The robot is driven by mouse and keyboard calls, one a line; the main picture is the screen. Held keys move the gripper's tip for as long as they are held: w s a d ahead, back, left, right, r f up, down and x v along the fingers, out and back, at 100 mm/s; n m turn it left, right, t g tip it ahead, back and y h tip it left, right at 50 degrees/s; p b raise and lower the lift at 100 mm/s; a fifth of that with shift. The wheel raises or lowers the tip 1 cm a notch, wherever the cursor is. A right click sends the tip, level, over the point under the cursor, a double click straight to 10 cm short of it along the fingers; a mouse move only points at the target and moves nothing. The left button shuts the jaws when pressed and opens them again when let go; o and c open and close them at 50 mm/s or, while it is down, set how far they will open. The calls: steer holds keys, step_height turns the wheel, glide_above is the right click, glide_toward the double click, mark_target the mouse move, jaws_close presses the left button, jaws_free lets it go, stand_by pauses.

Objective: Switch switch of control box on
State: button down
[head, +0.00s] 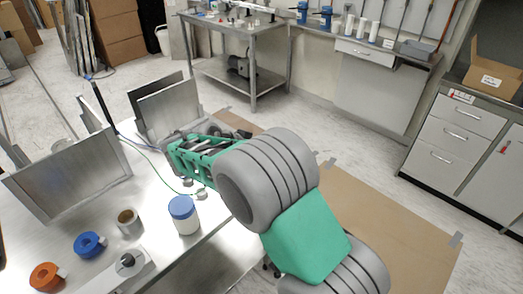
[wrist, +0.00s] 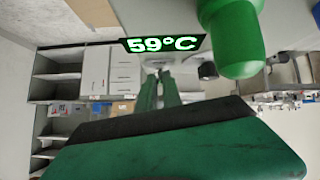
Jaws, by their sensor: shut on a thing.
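No control box or switch can be picked out with certainty. In the head view my green gripper (head: 182,160) is over the far right part of the metal table, beside upright metal plates; its fingertips are hard to make out there.
On the metal table (head: 70,235) stand a blue-lidded jar (head: 184,215), tape rolls and a white device (head: 118,272) with a black knob. Upright metal plates (head: 165,108) stand close to my gripper. A thin green cable (head: 150,160) runs across the table.

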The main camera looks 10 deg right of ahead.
steer(key=shift+w, duration=0.1)
steer(key=c, duration=1.5)
jaws_free()
steer(key=v, duration=0.8)
